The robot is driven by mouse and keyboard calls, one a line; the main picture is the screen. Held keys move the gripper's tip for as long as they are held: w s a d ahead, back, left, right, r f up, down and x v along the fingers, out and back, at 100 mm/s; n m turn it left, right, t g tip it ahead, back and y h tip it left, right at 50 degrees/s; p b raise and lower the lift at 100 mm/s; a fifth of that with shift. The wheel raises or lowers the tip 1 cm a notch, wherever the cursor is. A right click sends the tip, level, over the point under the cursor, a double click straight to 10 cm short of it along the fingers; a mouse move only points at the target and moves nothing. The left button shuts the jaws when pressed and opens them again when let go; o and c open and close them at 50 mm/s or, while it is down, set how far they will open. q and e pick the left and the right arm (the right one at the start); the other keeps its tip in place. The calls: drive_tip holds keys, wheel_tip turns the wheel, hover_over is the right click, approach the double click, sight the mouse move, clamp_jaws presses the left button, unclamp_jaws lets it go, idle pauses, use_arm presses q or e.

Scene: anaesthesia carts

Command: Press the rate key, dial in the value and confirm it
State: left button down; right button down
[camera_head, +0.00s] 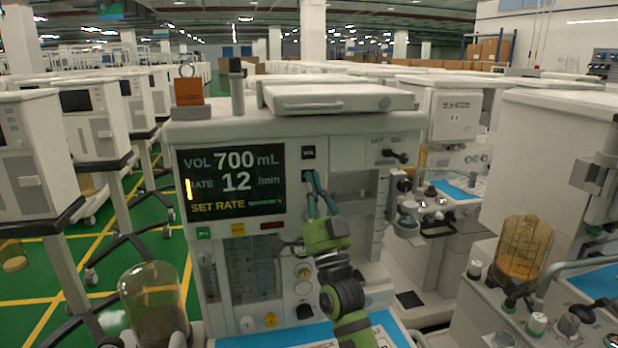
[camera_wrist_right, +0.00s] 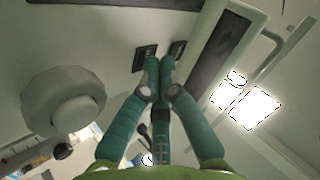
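The ventilator's dark screen (camera_head: 230,182) reads VOL 700 mL, RATE 12 /min and a yellow SET RATE line, with a yellow bar beside RATE. A dark key (camera_head: 308,152) sits right of the screen; a second one below it is partly hidden by my right gripper (camera_head: 311,178). The right gripper's teal fingers are together and empty, tips at or just in front of the lower key; contact cannot be told. In the right wrist view the fingertips (camera_wrist_right: 159,62) lie between two dark keys (camera_wrist_right: 145,57) (camera_wrist_right: 178,48). A large pale round knob (camera_wrist_right: 65,98) is at left. My left gripper is out of view.
A lever switch (camera_head: 395,156) marked OFF and ON sits at the panel's upper right. Green, yellow and red labels lie under the screen. Glass domes stand at lower left (camera_head: 152,300) and right (camera_head: 523,250). Other carts crowd both sides.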

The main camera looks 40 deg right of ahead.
idle(0.4)
drive_tip(key=shift+s+a+p, duration=0.3)
drive_tip(key=shift+s+a, duration=0.1)
drive_tip(key=shift+s, duration=0.35)
drive_tip(key=s+a, duration=0.1)
drive_tip(key=s, duration=0.1)
drive_tip(key=s+a+p, duration=0.1)
drive_tip(key=s, duration=0.1)
drive_tip(key=shift+s+a, duration=0.15)
drive_tip(key=shift+a, duration=0.05)
idle(0.8)
